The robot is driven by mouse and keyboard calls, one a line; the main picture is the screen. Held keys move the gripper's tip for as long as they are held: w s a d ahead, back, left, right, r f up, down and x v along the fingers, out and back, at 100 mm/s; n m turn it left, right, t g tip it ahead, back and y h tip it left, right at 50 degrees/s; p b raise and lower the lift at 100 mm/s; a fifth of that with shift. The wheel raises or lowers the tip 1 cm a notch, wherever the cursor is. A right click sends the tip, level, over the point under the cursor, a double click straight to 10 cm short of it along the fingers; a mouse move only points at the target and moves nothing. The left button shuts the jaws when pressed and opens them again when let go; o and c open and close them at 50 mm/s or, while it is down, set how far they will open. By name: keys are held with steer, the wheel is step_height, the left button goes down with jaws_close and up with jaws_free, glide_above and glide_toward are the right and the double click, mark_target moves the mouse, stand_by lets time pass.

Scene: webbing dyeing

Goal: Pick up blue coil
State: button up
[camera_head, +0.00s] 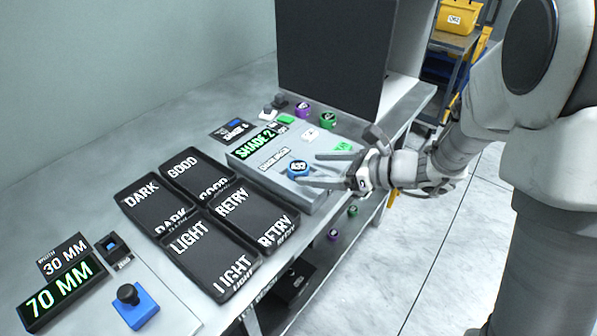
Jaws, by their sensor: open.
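The blue coil (298,168) is a small round roll with a dark, marked top. It sits on the grey top of the shade device (262,176), in front of the green "SHADE 2" display (257,144). My gripper (308,170) comes in from the right with its two fingers spread. One finger reaches past the far side of the coil and the other past the near side, so the coil lies between the fingertips. I cannot tell whether either finger touches it.
Dark trays labelled DARK (143,191), GOOD (182,162), LIGHT (190,240) and RETRY (233,205) lie left of the device. Purple (303,109) and green (327,121) coils stand behind, near a dark panel (333,60). A "70 MM" display (62,292) is front left.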

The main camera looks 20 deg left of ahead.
mark_target(298, 166)
steer(key=x, duration=0.4)
steer(key=shift+w, duration=0.2)
steer(key=shift+r, duration=0.1)
jaws_close()
